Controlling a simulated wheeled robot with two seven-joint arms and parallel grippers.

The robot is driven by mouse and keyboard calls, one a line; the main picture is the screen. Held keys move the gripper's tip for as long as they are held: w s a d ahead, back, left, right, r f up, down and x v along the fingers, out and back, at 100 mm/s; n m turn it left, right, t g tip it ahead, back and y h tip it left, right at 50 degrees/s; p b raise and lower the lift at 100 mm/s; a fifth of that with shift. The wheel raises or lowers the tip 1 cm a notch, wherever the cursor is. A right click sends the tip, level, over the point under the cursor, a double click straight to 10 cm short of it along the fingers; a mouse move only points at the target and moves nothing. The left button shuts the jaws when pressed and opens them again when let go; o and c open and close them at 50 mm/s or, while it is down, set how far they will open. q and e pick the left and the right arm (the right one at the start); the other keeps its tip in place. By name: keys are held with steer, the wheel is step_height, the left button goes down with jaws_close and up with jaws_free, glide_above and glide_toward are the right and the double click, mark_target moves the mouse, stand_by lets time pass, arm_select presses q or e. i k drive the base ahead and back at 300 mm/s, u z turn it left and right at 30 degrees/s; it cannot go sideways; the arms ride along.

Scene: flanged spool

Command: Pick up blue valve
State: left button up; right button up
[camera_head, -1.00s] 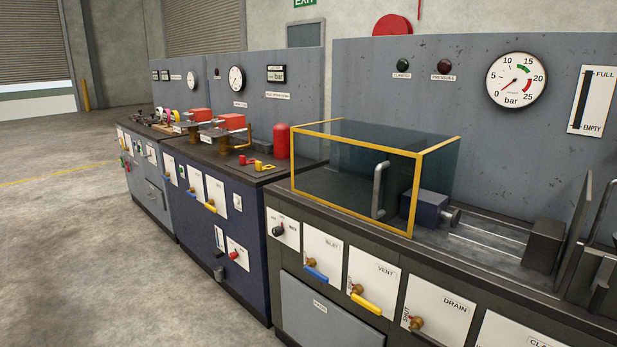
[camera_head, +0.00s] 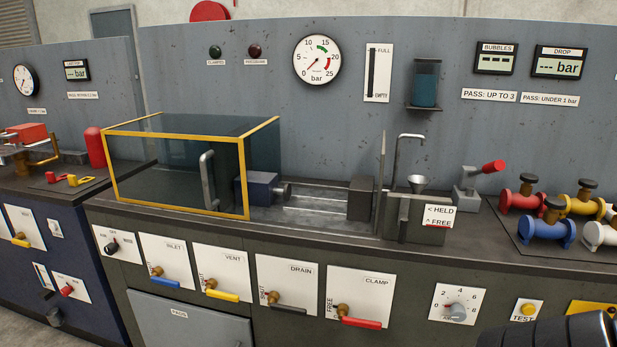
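The blue valve (camera_head: 547,229) is a short flanged spool with a dark knob on top. It lies on a dark mat at the right end of the bench, in front of a yellow valve (camera_head: 581,203) and between a red valve (camera_head: 522,196) and a white valve (camera_head: 600,234). A dark rounded part at the bottom right corner looks like part of my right arm. Neither gripper's fingers show.
The bench (camera_head: 477,243) holds a yellow-framed clear guard box (camera_head: 247,178), a clamp rig, a small funnel (camera_head: 417,182) and a red-handled lever (camera_head: 487,170). Labelled panels with valve handles line its front. Bare bench top lies left of the mat.

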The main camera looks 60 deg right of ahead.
mark_target(564, 231)
steer(key=z, duration=4.7)
steer(key=i, duration=1.6)
steer(key=u, duration=2.05)
